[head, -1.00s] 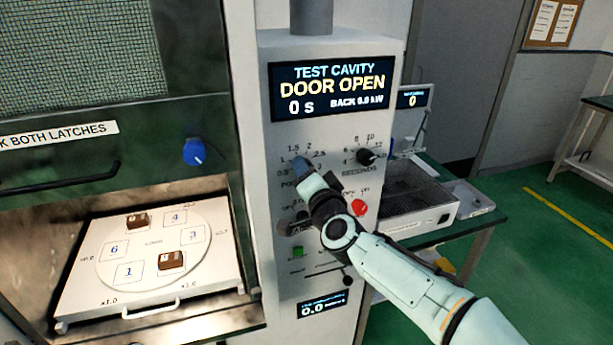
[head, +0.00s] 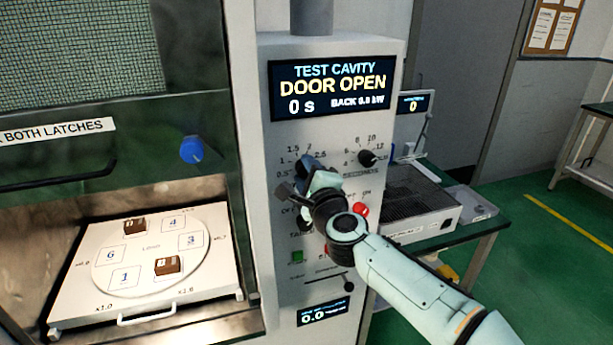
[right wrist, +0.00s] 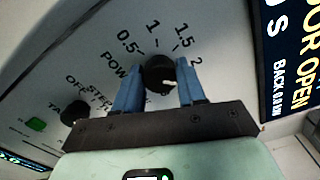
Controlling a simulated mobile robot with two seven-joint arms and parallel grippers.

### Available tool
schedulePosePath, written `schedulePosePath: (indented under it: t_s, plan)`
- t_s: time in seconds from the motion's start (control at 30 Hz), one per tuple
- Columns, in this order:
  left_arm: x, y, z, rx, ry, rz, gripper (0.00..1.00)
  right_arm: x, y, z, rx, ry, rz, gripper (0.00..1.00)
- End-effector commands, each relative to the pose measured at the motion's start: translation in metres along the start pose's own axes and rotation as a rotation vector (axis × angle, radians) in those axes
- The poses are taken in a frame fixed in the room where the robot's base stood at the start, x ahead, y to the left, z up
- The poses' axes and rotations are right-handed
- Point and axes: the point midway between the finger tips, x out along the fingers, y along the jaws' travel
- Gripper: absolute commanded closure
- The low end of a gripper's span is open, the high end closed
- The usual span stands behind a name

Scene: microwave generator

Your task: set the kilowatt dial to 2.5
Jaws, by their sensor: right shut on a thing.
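The kilowatt dial (right wrist: 160,74) is a round black knob with a scale around it. In the right wrist view 0.5, 1, 1.5 and 2 are readable; 2.5 is out of sight there. In the head view the dial sits below the screen, mostly hidden by my gripper, with 1.5, 2 and 2.5 visible above it. My right gripper (right wrist: 158,82) has its blue fingers on either side of the dial and is shut on it; it also shows in the head view (head: 308,172). I cannot tell which number the pointer faces. My left gripper is not in view.
The screen (head: 333,90) reads DOOR OPEN and 0 s. The seconds dial (head: 367,158) and a red knob (head: 361,210) are close to the right. A green button (head: 297,256) is below. At left, the open cavity holds a tray (head: 80,300) with two brown blocks.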

Motion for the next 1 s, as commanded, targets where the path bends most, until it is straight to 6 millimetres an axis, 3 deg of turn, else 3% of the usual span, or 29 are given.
schedulePosePath:
  t_s: [0.5, 1.0]
  plan:
    - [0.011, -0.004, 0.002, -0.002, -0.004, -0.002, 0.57, 0.000, -0.001, 0.000, 0.367, 0.000, -0.001, 0.91]
    - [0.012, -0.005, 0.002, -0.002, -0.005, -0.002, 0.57, 0.000, -0.002, 0.000, 0.451, -0.001, -0.001, 0.91]
